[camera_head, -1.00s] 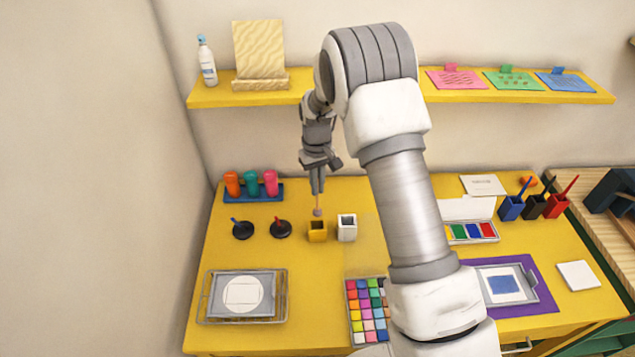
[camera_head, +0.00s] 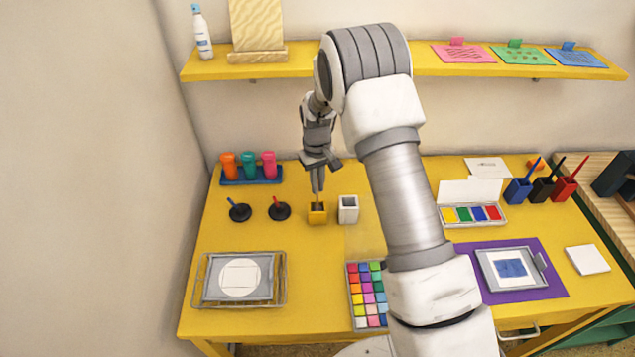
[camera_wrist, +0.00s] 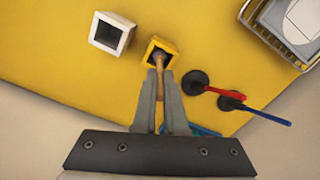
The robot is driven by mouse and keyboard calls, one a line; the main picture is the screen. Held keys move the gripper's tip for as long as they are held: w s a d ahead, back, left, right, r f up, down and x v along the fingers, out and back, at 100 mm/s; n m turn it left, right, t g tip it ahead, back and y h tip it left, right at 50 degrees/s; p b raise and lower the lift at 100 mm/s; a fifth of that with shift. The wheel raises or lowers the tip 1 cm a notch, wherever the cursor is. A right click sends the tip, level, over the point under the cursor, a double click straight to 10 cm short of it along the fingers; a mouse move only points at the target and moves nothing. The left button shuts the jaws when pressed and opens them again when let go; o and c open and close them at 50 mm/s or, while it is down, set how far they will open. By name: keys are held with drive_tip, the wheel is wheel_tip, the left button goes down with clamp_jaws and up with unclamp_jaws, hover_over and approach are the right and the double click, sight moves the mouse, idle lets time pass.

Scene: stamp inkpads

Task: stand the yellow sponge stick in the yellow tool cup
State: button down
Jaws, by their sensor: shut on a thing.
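The yellow tool cup (camera_head: 317,213) stands on the yellow table, left of the white cup. It also shows in the wrist view (camera_wrist: 147,54). My gripper (camera_head: 317,190) is right above the cup and shut on the sponge stick (camera_wrist: 159,66). The stick is a thin tan handle held between the two fingers, pointing down. Its lower end is inside the cup's opening, so the sponge tip is hidden. I cannot tell whether the tip touches the cup's bottom.
A white cup (camera_head: 348,209) stands close to the right of the yellow cup. A blue rack of coloured bottles (camera_head: 252,175) is behind, a wire tray (camera_head: 283,283) in front left. My arm covers the middle right.

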drive_tip(key=shift+f, duration=0.25)
drive_tip(key=c, duration=0.9)
unclamp_jaws()
drive_tip(key=shift+r, duration=0.1)
wheel_tip(320, 180, up, 17)
drive_tip(key=shift+w, duration=0.15)
drive_tip(key=shift+r, duration=0.2)
